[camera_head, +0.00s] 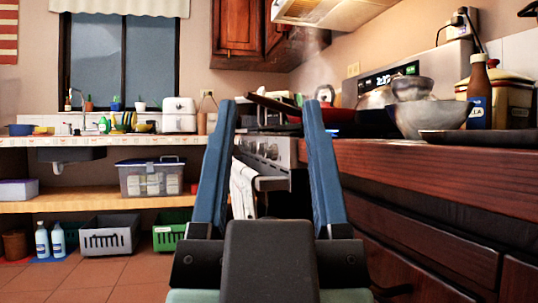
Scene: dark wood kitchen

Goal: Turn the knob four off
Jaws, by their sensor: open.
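My gripper (271,106) is in the lower middle of the view, with its two blue fingers pointing forward and spread wide apart. Nothing is between the fingers. The stove (275,166) stands ahead, seen at a steep angle between and behind the fingers. Its silver front panel (262,148) carries small knobs, which show between the fingers, well beyond the fingertips. The knobs are too small to tell apart, so I cannot tell which is knob four or how it is turned. The right finger hides part of the stove.
A wooden counter (430,185) with drawers runs along the right. Metal bowls (430,118), a brown bottle (479,95) and a dark pan stand on it. A white towel (243,187) hangs at the stove front. Open floor (110,275) lies left, before shelves with bins.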

